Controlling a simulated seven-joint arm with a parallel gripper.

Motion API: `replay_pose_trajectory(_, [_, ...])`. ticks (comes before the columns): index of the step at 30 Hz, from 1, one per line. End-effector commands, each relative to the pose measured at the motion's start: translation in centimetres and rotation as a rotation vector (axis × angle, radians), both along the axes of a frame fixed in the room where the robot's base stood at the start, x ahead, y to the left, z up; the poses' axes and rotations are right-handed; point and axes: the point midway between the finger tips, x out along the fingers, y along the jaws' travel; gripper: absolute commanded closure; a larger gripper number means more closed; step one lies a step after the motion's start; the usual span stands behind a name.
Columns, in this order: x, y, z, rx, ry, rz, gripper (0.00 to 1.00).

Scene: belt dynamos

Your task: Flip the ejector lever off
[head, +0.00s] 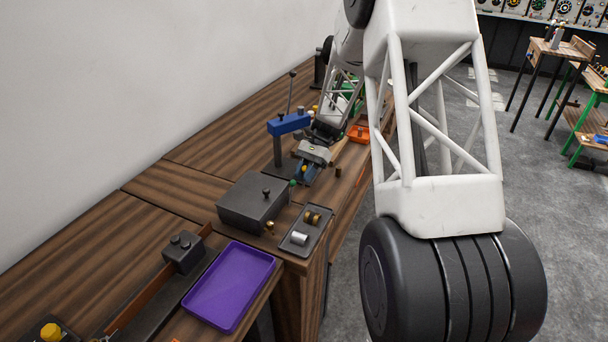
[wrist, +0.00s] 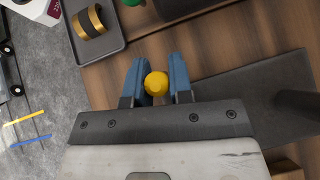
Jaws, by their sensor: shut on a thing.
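My gripper (wrist: 155,82) has its two blue fingers on either side of a round yellow knob (wrist: 156,84) and is shut on it. The knob may be the tip of the ejector lever; its stem and base are hidden beneath it. In the head view my gripper (head: 305,174) is low over the bench, beside the foot of a blue-headed press (head: 288,124). The knob cannot be made out there. A thin upright lever with a dark tip (head: 291,76) stands behind the press head.
A grey box (head: 250,203) with a black knob and a small tray (head: 292,246) with brass and silver cylinders stand nearer. A purple tray (head: 228,287) lies at the front. An orange tray (head: 357,134) is beyond my gripper. The wall runs along the left.

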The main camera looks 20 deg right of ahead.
Motion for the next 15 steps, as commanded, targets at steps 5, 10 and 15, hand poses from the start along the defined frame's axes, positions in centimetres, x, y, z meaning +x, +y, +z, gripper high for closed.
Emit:
replay_pose_trajectory(5, [0.00, -0.04, -0.03, 0.000, 0.001, -0.001, 1.00])
replay_pose_trajectory(10, [0.00, -0.04, -0.04, 0.000, 0.001, -0.001, 0.70])
replay_pose_trajectory(15, [0.01, -0.03, -0.03, 0.000, 0.000, 0.000, 0.58])
